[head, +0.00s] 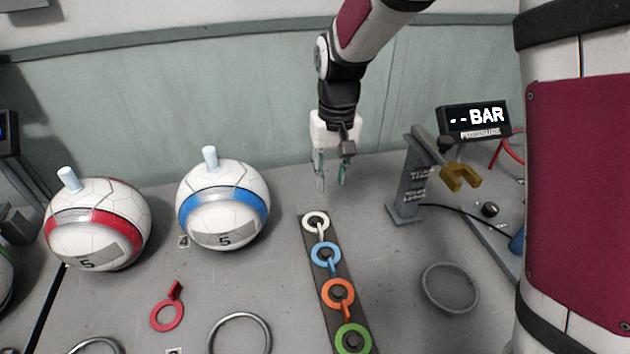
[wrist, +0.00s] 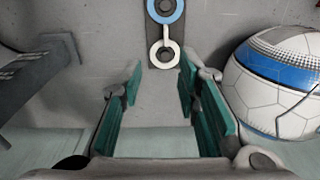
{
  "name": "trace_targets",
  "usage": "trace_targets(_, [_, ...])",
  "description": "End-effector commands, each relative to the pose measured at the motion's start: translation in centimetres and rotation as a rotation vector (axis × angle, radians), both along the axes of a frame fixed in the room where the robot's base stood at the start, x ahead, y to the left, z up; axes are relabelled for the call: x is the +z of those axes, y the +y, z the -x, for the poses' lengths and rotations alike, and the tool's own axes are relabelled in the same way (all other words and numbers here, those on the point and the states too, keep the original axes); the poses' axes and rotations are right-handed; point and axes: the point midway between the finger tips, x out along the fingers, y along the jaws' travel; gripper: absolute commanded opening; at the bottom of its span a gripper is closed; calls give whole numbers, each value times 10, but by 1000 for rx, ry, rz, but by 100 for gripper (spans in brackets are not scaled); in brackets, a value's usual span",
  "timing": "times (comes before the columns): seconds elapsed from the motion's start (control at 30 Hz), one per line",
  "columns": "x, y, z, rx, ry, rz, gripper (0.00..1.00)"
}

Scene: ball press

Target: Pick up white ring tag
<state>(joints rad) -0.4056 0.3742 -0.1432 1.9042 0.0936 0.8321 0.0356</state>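The white ring tag (head: 316,222) lies at the far end of a dark strip (head: 308,238) on the table. In the wrist view the white ring tag (wrist: 165,54) shows near the top, just beyond the fingertips, its stem pointing toward the blue tag. My gripper (head: 332,184) is open and empty above the table, behind the strip's far end. Its teal-padded fingers also show in the wrist view (wrist: 160,82), spread apart.
Blue (head: 325,255), orange (head: 338,294) and green (head: 353,339) ring tags lie along the strip. Two balls, one red-banded (head: 97,224) and one blue-banded (head: 223,204), stand left. A grey stand (head: 408,182) with a brass fork (head: 460,177) and a display (head: 474,119) stand right.

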Motion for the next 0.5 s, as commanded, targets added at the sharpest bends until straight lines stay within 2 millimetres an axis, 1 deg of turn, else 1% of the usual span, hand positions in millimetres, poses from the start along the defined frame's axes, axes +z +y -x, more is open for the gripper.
trace_targets(0.03, [-17, 7, -7, 8, 12, 10, 30])
trace_targets(0.1, [-32, 14, -14, 15, 21, 17, 30])
trace_targets(0.23, [-48, 22, -20, 23, 30, 25, 30])
trace_targets(0.37, [-65, 23, -21, 25, 34, 28, 30])
trace_targets(0.5, [-91, 22, -21, 26, 35, 28, 30])
